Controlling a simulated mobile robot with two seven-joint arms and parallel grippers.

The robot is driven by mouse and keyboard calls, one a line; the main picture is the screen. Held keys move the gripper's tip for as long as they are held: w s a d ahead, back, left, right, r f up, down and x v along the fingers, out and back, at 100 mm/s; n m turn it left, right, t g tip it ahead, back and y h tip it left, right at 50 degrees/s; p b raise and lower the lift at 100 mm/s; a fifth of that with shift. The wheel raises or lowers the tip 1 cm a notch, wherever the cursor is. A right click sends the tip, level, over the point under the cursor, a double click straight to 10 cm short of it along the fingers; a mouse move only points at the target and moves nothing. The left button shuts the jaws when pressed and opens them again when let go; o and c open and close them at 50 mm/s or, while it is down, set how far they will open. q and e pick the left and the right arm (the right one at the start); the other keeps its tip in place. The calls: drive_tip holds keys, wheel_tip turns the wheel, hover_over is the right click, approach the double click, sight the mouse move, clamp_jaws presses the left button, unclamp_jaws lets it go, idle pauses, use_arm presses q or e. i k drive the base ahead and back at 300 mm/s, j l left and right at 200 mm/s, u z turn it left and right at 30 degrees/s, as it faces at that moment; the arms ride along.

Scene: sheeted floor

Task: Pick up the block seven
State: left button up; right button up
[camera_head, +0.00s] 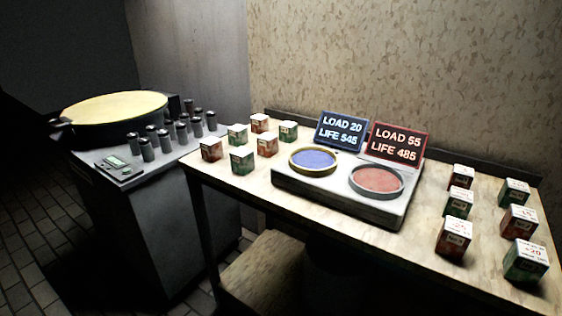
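Small cube blocks with pale tops and red or green sides stand on the wooden table in two groups. The left group includes a red block (211,149), a green block (242,161) and another red block (267,145). The right group includes a red block (454,237), a green block (458,203), a red block (519,222) and a green block (525,262) whose top seems to read +20. Most labels are too small to read, so I cannot tell which block is seven. Neither of my grippers is in view.
A grey scale unit (283,178) with a blue pan and a red pan stands mid-table. Behind it are a blue sign (341,132) and a red sign (397,144). A dark cabinet at left holds a round yellow-topped drum (115,106) and several grey cylinders (182,133).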

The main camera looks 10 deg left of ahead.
sight(525, 262)
drive_tip(key=z, duration=1.4)
